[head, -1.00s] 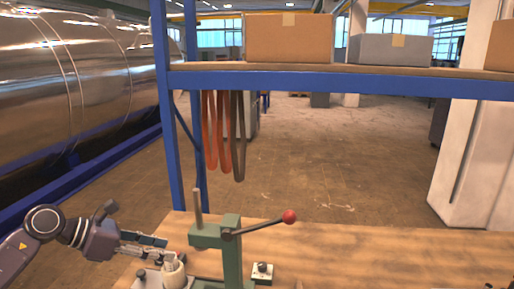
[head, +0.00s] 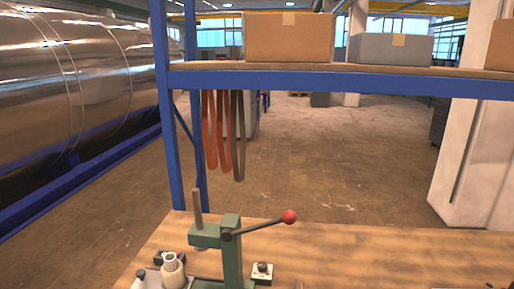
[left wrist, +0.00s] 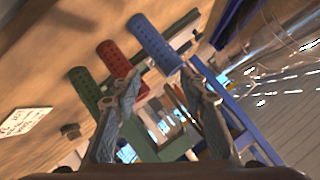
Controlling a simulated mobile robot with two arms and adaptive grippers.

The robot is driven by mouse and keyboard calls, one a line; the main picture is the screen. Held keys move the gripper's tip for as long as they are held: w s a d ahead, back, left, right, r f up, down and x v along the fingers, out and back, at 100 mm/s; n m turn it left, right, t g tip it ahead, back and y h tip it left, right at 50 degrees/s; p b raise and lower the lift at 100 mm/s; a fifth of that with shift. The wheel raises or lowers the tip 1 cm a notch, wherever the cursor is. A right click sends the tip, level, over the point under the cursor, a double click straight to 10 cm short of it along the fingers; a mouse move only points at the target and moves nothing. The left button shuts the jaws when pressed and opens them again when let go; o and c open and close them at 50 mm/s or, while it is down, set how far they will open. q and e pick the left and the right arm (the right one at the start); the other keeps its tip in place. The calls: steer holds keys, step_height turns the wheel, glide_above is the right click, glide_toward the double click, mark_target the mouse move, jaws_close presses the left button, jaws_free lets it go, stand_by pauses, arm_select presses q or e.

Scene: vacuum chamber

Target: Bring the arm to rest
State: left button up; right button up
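My left gripper (left wrist: 168,100) shows in the left wrist view with its two fingers apart and nothing between them. Beyond the fingers are a green, a red (left wrist: 112,58) and a blue (left wrist: 152,42) perforated sleeve. My left arm is out of the head view. My right gripper is in neither view. On the wooden bench (head: 400,250) in the head view stands a green lever press (head: 231,255) with a red knob (head: 289,216). A cream-coloured round part (head: 173,270) stands to its left at the bottom edge.
A small block with a black knob (head: 262,272) sits right of the press. A blue shelf frame (head: 330,82) spans above the bench, carrying cardboard boxes (head: 288,38). Red and dark loops (head: 222,135) hang below it. The right part of the bench is largely clear.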

arm_select(q)
steer(key=s+d+f+n+g+h, duration=0.1)
steer(key=s+d+f+n+g, duration=0.2)
steer(key=s, duration=0.4)
steer(key=s+f+g, duration=0.3)
steer(key=s+f, duration=0.2)
steer(key=s, duration=0.3)
steer(key=s+d+f+n+g+h, duration=0.1)
steer(key=s+d+f+n+g, duration=0.2)
steer(key=s, duration=0.4)
step_height(320, 180, down, 30)
steer(key=s+a+m+b, duration=0.1)
steer(key=a+m+b, duration=0.1)
steer(key=b, duration=0.3)
steer(key=s+a+f+g+b, duration=0.2)
steer(key=s+f+b, duration=0.3)
steer(key=s+f, duration=1.3)
step_height(320, 180, down, 4)
steer(key=shift+a+r, duration=0.15)
steer(key=shift+a, duration=0.15)
